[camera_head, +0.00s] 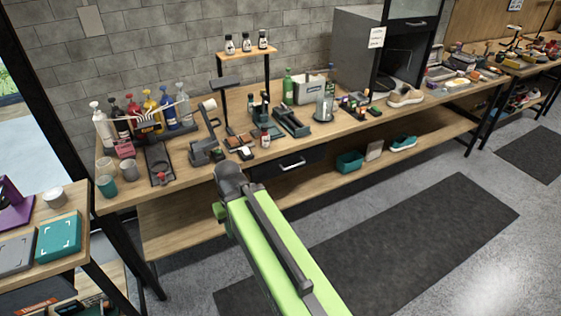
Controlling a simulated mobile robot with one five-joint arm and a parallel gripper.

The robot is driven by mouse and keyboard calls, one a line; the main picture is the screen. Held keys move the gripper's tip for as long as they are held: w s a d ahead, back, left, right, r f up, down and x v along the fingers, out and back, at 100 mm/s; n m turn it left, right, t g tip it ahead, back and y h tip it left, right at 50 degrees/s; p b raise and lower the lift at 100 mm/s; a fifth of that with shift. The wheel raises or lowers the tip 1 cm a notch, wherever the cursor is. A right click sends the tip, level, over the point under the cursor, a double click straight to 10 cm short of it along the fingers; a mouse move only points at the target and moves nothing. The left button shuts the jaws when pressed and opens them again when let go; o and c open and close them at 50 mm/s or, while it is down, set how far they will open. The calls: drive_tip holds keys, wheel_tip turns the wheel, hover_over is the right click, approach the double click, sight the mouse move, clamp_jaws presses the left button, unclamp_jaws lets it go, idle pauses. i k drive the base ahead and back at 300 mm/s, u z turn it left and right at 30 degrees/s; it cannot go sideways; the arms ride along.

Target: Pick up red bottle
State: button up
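A red pump bottle (133,107) stands upright at the left end of the long wooden workbench (190,185), in a row with white, dark, yellow and blue pump bottles. A tool rack partly hides its lower part. A second, smaller reddish bottle with a white cap (265,138) stands near the bench's front middle. My green arm rises from the bottom of the view to a dark rounded joint in front of the bench edge. No gripper fingers show, and nothing of mine touches either bottle.
Cups (107,186) and a black tray (159,165) stand in front of the pump bottles. A grey clamp-like tool (205,148) stands to their right. A side table (75,212) is at lower left. Open floor with a dark mat (420,240) lies at right.

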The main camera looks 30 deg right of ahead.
sight(265, 136)
drive_tip(key=u, duration=0.05)
drive_tip(key=k, duration=0.95)
drive_tip(key=z, duration=1.1)
drive_tip(key=i, duration=1.75)
drive_tip(key=u, duration=0.95)
drive_tip(key=k, duration=0.55)
drive_tip(key=i, duration=0.55)
drive_tip(key=u, duration=0.1)
